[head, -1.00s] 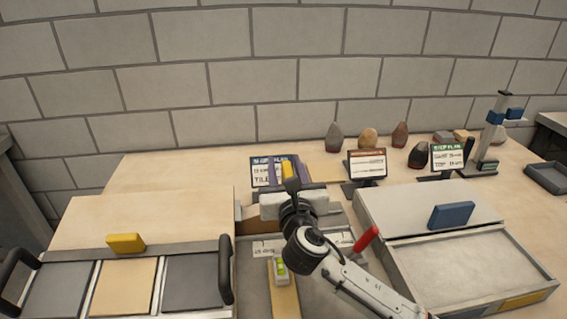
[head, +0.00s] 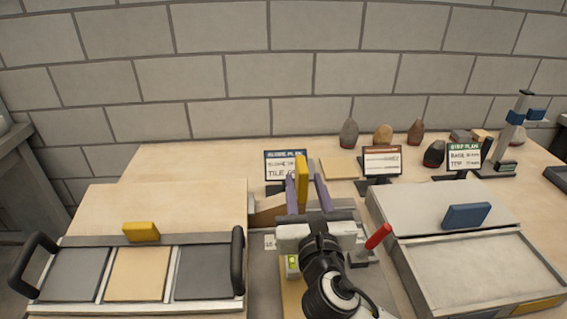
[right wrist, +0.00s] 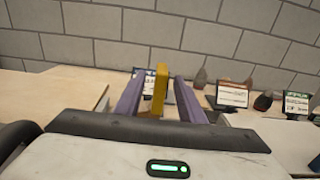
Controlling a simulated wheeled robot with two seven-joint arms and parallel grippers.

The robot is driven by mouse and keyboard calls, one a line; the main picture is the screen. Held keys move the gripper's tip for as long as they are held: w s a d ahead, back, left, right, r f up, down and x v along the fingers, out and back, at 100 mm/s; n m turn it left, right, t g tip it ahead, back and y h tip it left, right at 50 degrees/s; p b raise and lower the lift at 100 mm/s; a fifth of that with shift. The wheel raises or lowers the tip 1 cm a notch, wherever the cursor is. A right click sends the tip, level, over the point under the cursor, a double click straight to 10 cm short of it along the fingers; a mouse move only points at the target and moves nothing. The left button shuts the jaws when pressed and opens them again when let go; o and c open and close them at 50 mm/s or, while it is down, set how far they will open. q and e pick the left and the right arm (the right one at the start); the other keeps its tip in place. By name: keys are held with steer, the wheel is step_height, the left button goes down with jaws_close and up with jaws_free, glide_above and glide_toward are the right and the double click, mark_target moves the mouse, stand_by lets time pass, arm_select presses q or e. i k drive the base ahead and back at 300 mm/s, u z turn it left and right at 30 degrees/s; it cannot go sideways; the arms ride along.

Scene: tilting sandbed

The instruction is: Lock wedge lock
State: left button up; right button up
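My right gripper (head: 304,182) is raised over the middle of the bench. Its two purple fingers stand either side of an upright yellow block (head: 300,183), which seems held between them. The right wrist view shows the yellow block (right wrist: 159,92) between the fingers, with a narrow gap visible at its right side. A red-handled lever (head: 378,236) stands tilted just right of the gripper, apart from it. I cannot tell which part is the wedge lock. A green bubble level (head: 292,265) is partly hidden by my right arm. My left gripper is not in view.
A three-panel tray (head: 170,311) with black handles is at left. A sand-coloured bed (head: 397,255) with a blue block (head: 466,215) is at right. Small sign stands (head: 381,160), several stones (head: 383,135) and a blue-clamped post (head: 513,130) stand behind.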

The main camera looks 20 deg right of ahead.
mark_target(385, 229)
steer(key=k, duration=1)
